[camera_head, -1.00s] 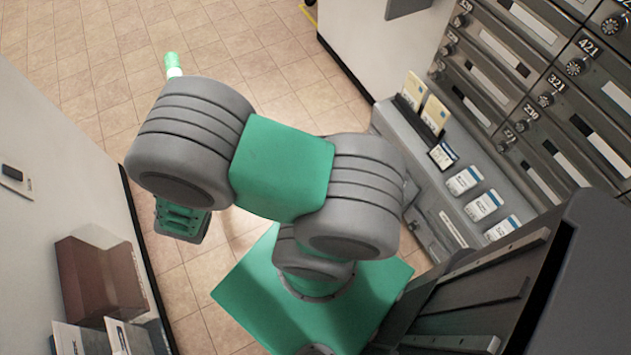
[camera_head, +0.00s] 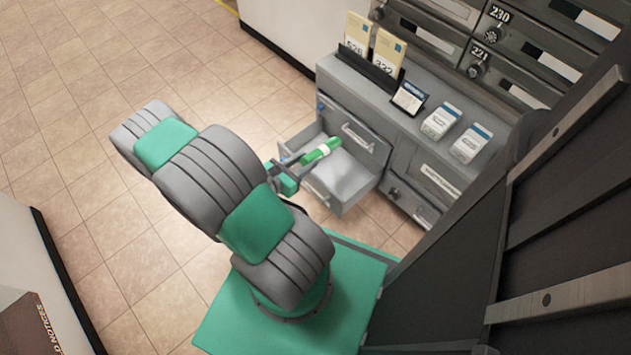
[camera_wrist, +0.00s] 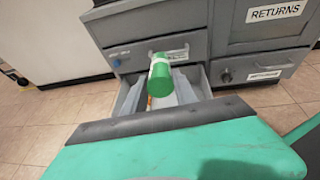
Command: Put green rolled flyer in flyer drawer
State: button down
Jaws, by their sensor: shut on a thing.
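The green rolled flyer (camera_head: 322,150) has a white band and is held out in front of my gripper (camera_head: 298,162). My gripper is shut on the flyer's near end. In the head view the flyer is over an open drawer (camera_head: 346,205) of the grey cabinet. In the wrist view the flyer (camera_wrist: 159,78) points away from me above the open drawer (camera_wrist: 196,85). The drawer's inside is partly hidden by the flyer and gripper. I cannot tell how high the flyer is above the drawer floor.
A "RETURNS" door (camera_wrist: 262,35) is right of the drawer. Tiled floor (camera_head: 110,150) is clear at left.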

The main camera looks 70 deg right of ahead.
jog(key=s+d+f+b, duration=0.3)
jog(key=f+b, duration=0.2)
jog(key=f, duration=0.2)
jog(key=s+d+f+m+g+b, duration=0.1)
jog(key=s+d+f+b, duration=0.2)
jog(key=f+b, duration=0.3)
jog(key=shift+s+d+f+y, duration=0.4)
jog(key=shift+d+f, duration=0.1)
jog(key=shift+d, duration=0.25)
jog(key=c, duration=0.9)
grip_release()
